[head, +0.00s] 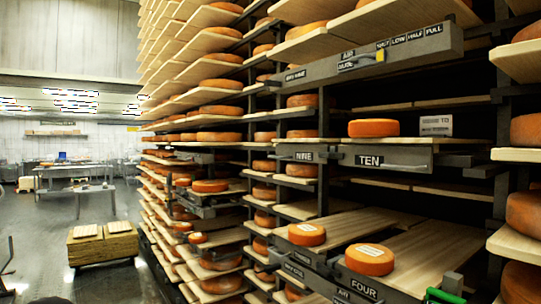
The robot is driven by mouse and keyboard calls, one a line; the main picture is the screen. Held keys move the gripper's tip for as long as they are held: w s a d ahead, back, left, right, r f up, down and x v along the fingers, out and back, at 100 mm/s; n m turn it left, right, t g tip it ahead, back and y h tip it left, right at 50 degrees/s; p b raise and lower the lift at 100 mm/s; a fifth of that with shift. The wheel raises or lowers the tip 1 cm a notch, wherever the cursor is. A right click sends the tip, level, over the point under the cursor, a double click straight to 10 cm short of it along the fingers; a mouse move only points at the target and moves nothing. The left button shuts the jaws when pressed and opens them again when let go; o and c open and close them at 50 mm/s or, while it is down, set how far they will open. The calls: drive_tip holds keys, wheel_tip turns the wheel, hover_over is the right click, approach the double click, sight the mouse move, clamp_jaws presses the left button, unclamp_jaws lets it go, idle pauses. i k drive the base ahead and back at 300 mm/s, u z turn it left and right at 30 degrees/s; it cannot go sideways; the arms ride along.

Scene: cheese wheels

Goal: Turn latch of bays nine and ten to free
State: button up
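A dark metal front carries the labels NINE (303,155) and TEN (369,160). A pale bar or handle (405,167) runs along it right of TEN; I cannot tell if this is the latch or how it is set. An orange cheese wheel (374,128) and a small labelled box (436,125) rest on the shelf above TEN. Above is a grey panel (365,52) with a yellow pointer (380,56) below a scale reading SHUT, LOW, HALF, FULL. Small lettering at its left end seems to include NINE. My gripper is not in view.
Boards (345,226) jut out below with two labelled cheese wheels (307,234), near a FOUR label. A green handle-like part (445,296) shows at the bottom right. More loaded shelves stand left and right. A pallet stack (102,245) stands on open floor at left.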

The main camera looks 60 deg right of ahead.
sight(321, 154)
drive_tip(key=u, duration=0.05)
drive_tip(key=k, duration=0.7)
drive_tip(key=z, duration=1.15)
drive_tip(key=i, duration=0.5)
